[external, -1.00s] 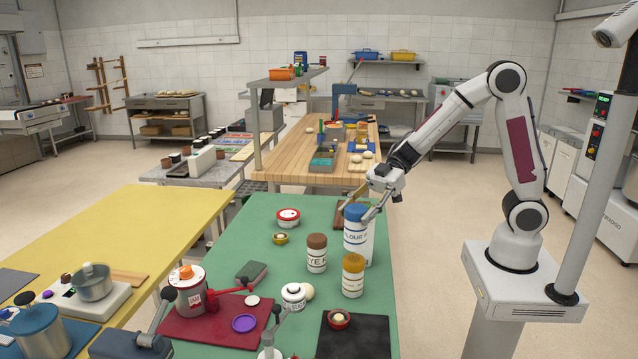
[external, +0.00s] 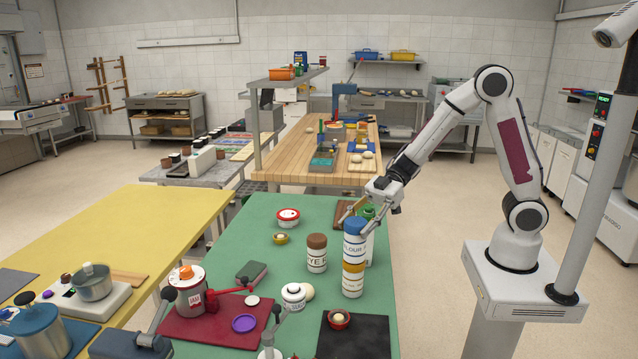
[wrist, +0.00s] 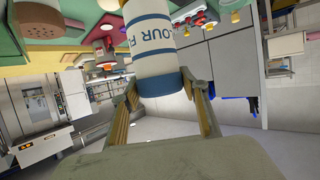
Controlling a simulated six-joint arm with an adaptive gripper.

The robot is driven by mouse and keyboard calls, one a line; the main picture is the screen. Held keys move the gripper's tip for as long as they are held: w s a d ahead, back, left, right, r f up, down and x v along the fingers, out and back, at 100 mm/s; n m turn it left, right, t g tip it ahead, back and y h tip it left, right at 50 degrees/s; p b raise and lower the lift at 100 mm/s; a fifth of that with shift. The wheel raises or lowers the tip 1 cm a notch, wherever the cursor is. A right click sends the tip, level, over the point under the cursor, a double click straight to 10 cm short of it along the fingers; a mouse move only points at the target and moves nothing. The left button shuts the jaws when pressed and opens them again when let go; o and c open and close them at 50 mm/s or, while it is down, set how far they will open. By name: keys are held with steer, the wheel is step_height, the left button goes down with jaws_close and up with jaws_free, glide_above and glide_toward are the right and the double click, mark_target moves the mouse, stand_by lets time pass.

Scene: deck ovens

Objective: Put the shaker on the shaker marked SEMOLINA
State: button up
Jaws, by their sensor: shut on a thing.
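My gripper (external: 362,220) is shut on the blue cap of a white shaker (external: 354,245) lettered FLOUR. In the wrist view the fingers (wrist: 160,88) sit either side of the blue cap, and the held shaker (wrist: 150,35) fills the top middle. In the external view it is upright over a yellow-capped shaker (external: 353,284), in line with it, its bottom covering part of the yellow cap. I cannot tell whether they touch. The yellow-capped shaker's label is too small to read. A brown-capped shaker (external: 317,258) stands to the left, and a green-capped shaker (external: 370,247) stands behind.
The shakers stand on a green table (external: 258,220). A black mat (external: 368,338) with a small red bowl (external: 338,318) lies in front. A white jar (external: 293,296) and a red mat (external: 222,332) lie to the left. The table's right edge is close.

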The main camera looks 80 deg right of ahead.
steer(key=shift+f, duration=0.1)
steer(key=o, duration=1.3)
steer(key=shift+d+r, duration=0.1)
steer(key=shift+r, duration=0.1)
steer(key=shift+v, duration=5.9)
steer(key=shift+s+f, duration=0.1)
steer(key=shift+f, duration=0.05)
